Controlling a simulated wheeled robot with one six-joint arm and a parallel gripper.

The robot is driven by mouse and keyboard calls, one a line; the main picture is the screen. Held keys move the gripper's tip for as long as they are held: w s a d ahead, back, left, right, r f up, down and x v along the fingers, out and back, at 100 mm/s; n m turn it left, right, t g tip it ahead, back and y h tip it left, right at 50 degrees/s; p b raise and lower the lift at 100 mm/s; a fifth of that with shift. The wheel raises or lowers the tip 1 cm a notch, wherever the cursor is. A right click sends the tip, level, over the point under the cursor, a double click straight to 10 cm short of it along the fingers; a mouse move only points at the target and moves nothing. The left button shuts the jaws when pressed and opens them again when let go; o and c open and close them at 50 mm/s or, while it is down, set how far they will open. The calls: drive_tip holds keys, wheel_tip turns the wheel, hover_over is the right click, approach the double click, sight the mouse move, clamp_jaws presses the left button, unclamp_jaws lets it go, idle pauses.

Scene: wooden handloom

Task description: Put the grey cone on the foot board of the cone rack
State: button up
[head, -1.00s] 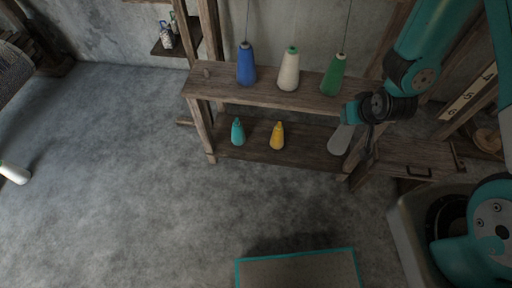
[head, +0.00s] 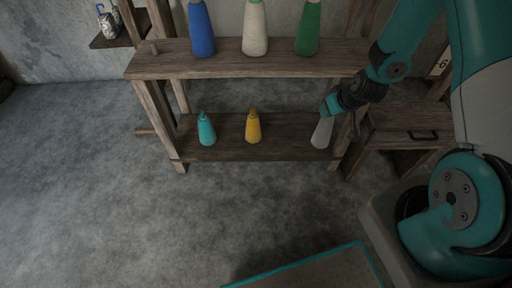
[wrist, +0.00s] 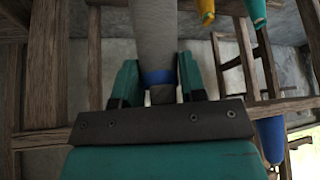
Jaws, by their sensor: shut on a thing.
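The grey cone (head: 321,134) is at the right end of the foot board (head: 285,147) of the cone rack, leaning slightly with its wide end down. I cannot tell whether its base touches the board. My gripper (head: 329,108) is shut on the cone's narrow top, which it partly hides. In the wrist view the grey cone (wrist: 155,35) runs up between the two teal fingers of my gripper (wrist: 158,82), with a blue band near its tip.
A teal cone (head: 206,131) and a yellow cone (head: 253,128) stand on the foot board, left of the grey one. Blue, white and green cones stand on the upper shelf (head: 240,66) above. A drawer unit (head: 405,130) stands close on the right.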

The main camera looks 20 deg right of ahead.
drive_tip(key=w+d+f+n+b, duration=0.1)
drive_tip(key=d+f+b, duration=0.3)
drive_tip(key=f+b, duration=0.3)
drive_tip(key=w+d+f+y+b, duration=0.1)
drive_tip(key=d+f+b, duration=0.2)
drive_tip(key=f+b, duration=0.45)
drive_tip(key=w+d+f+n+b, duration=0.1)
drive_tip(key=d+f+b, duration=0.3)
drive_tip(key=f+b, duration=0.3)
drive_tip(key=w+a+f+b, duration=0.1)
drive_tip(key=w+a+b, duration=0.1)
drive_tip(key=w+b, duration=0.5)
drive_tip(key=w+a+f+b, duration=0.2)
drive_tip(key=w+b, duration=0.4)
drive_tip(key=w, duration=0.3)
drive_tip(key=shift+w+a+f+n+b, duration=0.3)
drive_tip(key=shift+a+b, duration=0.1)
drive_tip(key=shift+a, duration=0.2)
drive_tip(key=o, duration=1.2)
drive_tip(key=shift+f, duration=0.15)
drive_tip(key=shift+c, duration=0.2)
